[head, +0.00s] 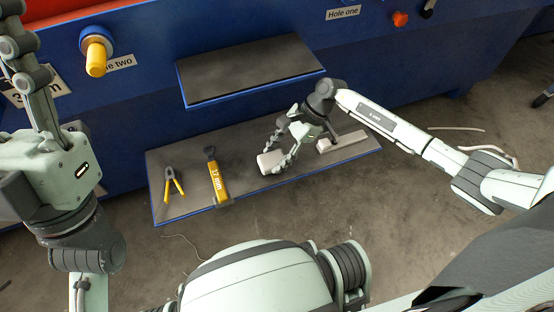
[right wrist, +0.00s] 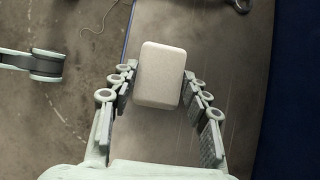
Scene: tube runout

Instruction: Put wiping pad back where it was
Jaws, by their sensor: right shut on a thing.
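The wiping pad is a pale, rounded block. In the head view the pad (head: 269,162) is at the middle of the lower grey shelf (head: 240,150). My right gripper (head: 278,163) is shut on it from the right side. In the right wrist view the pad (right wrist: 160,74) sits between the two fingers of the right gripper (right wrist: 158,90), with the shelf surface below it. I cannot tell whether the pad touches the shelf. My left gripper (head: 35,90) is raised at the left of the head view, and its fingertips are not clearly shown.
On the lower shelf lie yellow-handled pliers (head: 172,186) and a yellow tool marked 17 mm (head: 218,182). A pale block (head: 341,142) lies to the right of my gripper. An empty upper shelf (head: 250,68) juts out above. A yellow plug (head: 96,56) sticks out upper left.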

